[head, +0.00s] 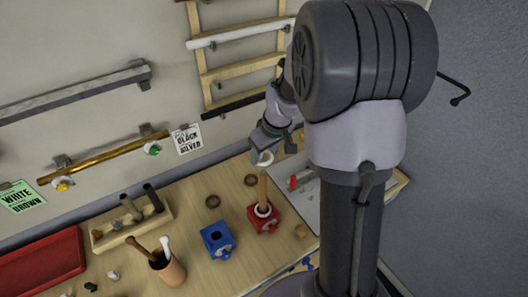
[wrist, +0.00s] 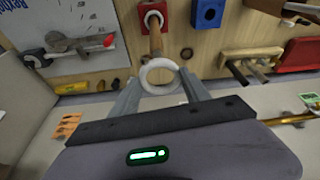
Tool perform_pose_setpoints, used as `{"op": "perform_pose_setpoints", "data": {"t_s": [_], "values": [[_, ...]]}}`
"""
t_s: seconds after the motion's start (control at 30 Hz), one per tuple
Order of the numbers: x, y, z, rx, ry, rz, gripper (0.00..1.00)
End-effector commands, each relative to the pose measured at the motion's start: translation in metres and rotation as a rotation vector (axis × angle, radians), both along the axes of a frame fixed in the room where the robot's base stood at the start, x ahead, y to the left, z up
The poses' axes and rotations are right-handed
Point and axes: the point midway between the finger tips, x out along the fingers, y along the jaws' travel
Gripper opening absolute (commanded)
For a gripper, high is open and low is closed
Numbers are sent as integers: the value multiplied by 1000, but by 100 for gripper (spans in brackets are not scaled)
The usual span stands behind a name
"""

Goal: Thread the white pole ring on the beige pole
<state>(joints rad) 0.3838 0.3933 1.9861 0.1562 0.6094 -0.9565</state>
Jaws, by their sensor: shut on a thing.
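The white pole ring (wrist: 146,70) is held between the two fingers of my gripper (wrist: 160,90), which is shut on it. In the head view, the ring (head: 265,162) hangs below my gripper (head: 262,148), just above the top of the beige pole (head: 262,188). The pole stands upright in a red block (head: 257,224), with a pale ring or collar round its foot. In the wrist view, the pole (wrist: 155,40) ends close to the ring's edge. The ring looks off the pole, but the exact gap is hard to judge.
A blue block (head: 218,240) stands left of the red block. A cup with sticks (head: 168,268), a wooden rack (head: 130,222) and a red tray (head: 40,265) are farther left. Wall rails hang behind.

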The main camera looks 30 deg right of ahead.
Motion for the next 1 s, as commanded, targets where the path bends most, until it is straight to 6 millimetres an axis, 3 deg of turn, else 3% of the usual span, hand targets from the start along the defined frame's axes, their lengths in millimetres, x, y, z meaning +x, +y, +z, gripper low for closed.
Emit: {"op": "perform_pose_setpoints", "data": {"t_s": [0.17, 1.0], "values": [[0, 0, -7, -1, 0, -1, 17], [0, 0, -86, 0, 0, -1, 17]]}}
